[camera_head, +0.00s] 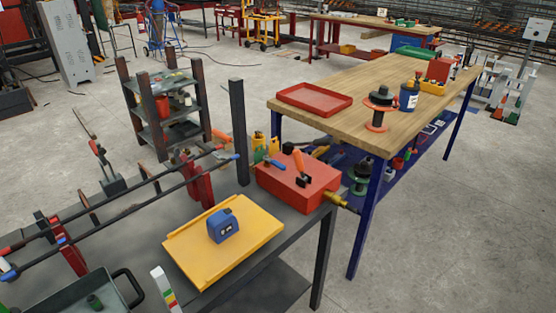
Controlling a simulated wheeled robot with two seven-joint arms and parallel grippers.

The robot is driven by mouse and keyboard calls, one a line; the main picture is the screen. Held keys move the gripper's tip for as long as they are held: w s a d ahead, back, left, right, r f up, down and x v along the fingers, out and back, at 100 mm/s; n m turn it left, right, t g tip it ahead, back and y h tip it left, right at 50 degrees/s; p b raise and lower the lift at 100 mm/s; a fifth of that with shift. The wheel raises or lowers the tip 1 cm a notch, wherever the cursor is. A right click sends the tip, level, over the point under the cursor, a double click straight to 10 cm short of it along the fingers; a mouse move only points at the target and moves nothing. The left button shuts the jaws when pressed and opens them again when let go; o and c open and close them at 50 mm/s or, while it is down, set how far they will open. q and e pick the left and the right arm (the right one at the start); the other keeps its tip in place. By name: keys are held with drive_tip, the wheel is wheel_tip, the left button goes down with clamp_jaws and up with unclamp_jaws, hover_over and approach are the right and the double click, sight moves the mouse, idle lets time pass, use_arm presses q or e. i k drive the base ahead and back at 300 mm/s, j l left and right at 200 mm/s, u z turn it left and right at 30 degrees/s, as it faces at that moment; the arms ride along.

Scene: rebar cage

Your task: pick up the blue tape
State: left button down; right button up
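The blue tape (223,226), a small boxy tape measure with a dark label on its front, sits on a yellow tray (255,254). The tray lies on the dark metal workbench at the lower middle. The tape stands clear of other objects on the tray. Neither of my grippers shows in the head view.
A red toolbox (297,186) with tools on top stands behind the tray. Long dark bars on red clamps (199,186) lie left of it. A dark tray (85,295) is at lower left. A dark post (240,132) rises behind. A wooden table (372,95) is at right.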

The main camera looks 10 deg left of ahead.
sight(221, 225)
drive_tip(key=k+l+z, duration=0.25)
drive_tip(key=k, duration=0.3)
drive_tip(key=k+l+z, duration=0.25)
drive_tip(key=k+l, duration=0.15)
drive_tip(key=k, duration=0.1)
